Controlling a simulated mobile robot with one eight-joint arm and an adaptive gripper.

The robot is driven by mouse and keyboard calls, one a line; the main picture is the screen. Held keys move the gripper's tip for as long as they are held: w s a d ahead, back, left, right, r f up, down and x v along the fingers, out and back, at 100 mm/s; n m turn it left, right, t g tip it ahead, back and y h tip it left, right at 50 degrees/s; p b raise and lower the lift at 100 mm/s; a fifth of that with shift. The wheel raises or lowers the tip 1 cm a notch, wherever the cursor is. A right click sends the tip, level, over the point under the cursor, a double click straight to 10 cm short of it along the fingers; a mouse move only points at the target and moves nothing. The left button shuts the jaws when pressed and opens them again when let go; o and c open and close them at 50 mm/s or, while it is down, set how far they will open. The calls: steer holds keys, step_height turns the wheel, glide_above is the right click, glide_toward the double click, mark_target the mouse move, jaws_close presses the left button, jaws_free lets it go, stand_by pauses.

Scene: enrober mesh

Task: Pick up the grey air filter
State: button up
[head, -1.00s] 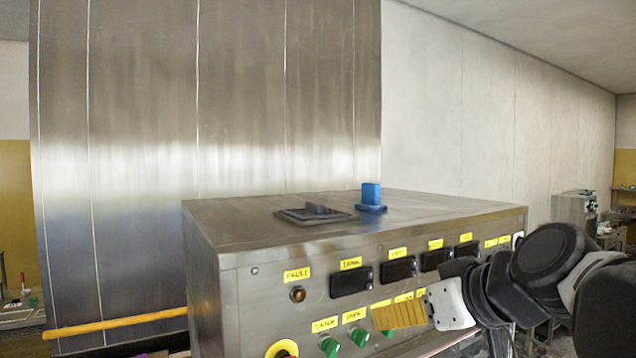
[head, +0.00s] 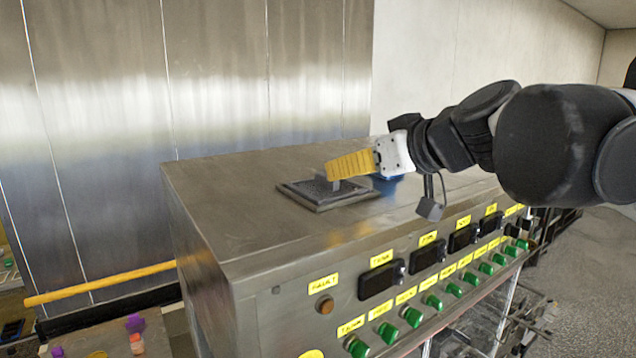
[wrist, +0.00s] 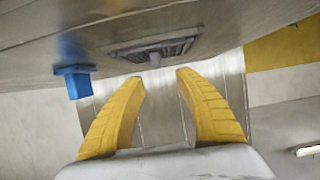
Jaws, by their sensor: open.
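The grey air filter (head: 318,196) is a flat, dark square with a ribbed face and a small upright grip in its middle. It lies on the steel cabinet's top. My gripper (head: 332,168), with yellow fingers, is over the filter's right part in the head view and partly hides its grip. In the wrist view the fingers (wrist: 160,76) are spread apart and empty. There the filter (wrist: 140,49) lies beyond the fingertips, its grip roughly in line with the gap. I see no contact between fingers and filter.
A blue block with a flange (head: 390,179) stands right of the filter, mostly hidden behind my gripper; it also shows in the wrist view (wrist: 76,82). The steel cabinet (head: 235,215) has green knobs and dark displays on its front. Its top is clear left of the filter.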

mark_target(327, 183)
steer(key=p+x, duration=0.1)
steer(key=x, duration=0.7)
steer(key=shift+w+d+f+p, duration=0.15)
steer(key=shift+w+f+p, duration=0.15)
steer(key=shift+p, duration=0.1)
steer(key=shift+s, duration=0.25)
jaws_close()
